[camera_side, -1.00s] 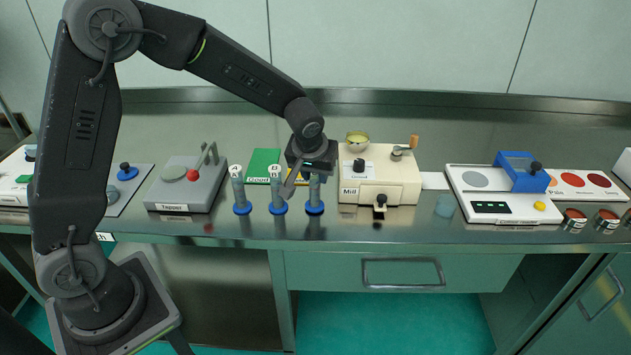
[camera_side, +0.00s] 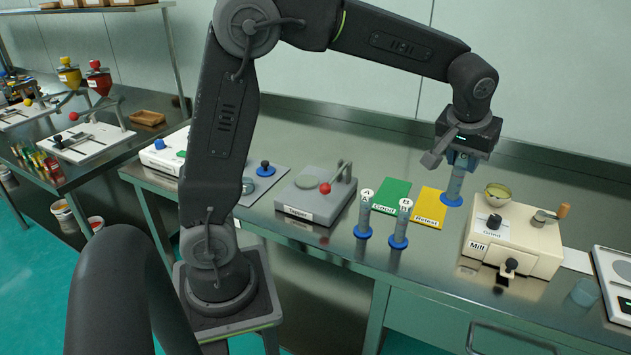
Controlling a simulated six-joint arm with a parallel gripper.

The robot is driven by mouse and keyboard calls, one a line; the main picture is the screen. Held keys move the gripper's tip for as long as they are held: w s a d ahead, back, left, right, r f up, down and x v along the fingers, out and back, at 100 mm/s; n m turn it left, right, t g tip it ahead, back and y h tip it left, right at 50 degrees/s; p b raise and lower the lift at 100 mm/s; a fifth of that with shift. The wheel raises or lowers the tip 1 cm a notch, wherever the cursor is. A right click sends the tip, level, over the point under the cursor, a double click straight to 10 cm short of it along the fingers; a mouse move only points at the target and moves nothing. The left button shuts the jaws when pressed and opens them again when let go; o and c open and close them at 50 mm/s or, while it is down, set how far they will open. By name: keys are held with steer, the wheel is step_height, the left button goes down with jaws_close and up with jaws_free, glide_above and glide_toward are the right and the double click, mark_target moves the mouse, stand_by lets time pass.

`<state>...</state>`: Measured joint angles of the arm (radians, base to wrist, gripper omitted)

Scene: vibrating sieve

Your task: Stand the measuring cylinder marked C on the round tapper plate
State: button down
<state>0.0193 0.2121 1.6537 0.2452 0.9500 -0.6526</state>
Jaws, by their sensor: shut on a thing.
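My gripper (camera_side: 462,150) is shut on the measuring cylinder marked C (camera_side: 456,181), gripping it near its top. The cylinder is clear, upright, with a blue foot, and appears held above the bench, between the yellow card and the mill. Its upper end is partly hidden by my gripper. The grey tapper (camera_side: 308,203) stands to the left of it, with a round grey tapper plate (camera_side: 311,180) on top that is bare. Cylinder A (camera_side: 364,216) and cylinder B (camera_side: 402,224) stand upright on the bench between the tapper and the mill.
A red-knobbed lever (camera_side: 325,188) rises beside the plate, with metal uprights behind. Green (camera_side: 391,195) and yellow (camera_side: 430,206) cards lie behind the cylinders. A blue-knobbed device (camera_side: 264,169) sits left of the tapper.

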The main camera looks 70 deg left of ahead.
step_height(320, 180, up, 3)
steer(key=shift+a+r, duration=0.15)
steer(key=s+a+n+g+y, duration=0.15)
steer(key=s+a, duration=0.25)
steer(key=a, duration=0.5)
steer(key=s+a+n+t, duration=0.1)
steer(key=s+a+n, duration=0.25)
steer(key=a, duration=0.55)
steer(key=s+a+n+g, duration=0.2)
steer(key=s+a+n, duration=0.2)
steer(key=s+a, duration=0.85)
steer(key=shift+y, duration=0.35)
steer(key=shift+s+d+f, duration=0.1)
steer(key=shift+s+f, duration=0.1)
steer(key=shift+f, duration=2.05)
steer(key=shift+s+a+f, duration=0.1)
steer(key=shift+s+f, duration=0.1)
steer(key=shift+f, duration=2)
steer(key=shift+s+d+f, duration=0.1)
steer(key=shift+s+f, duration=0.1)
steer(key=shift+f, duration=2.05)
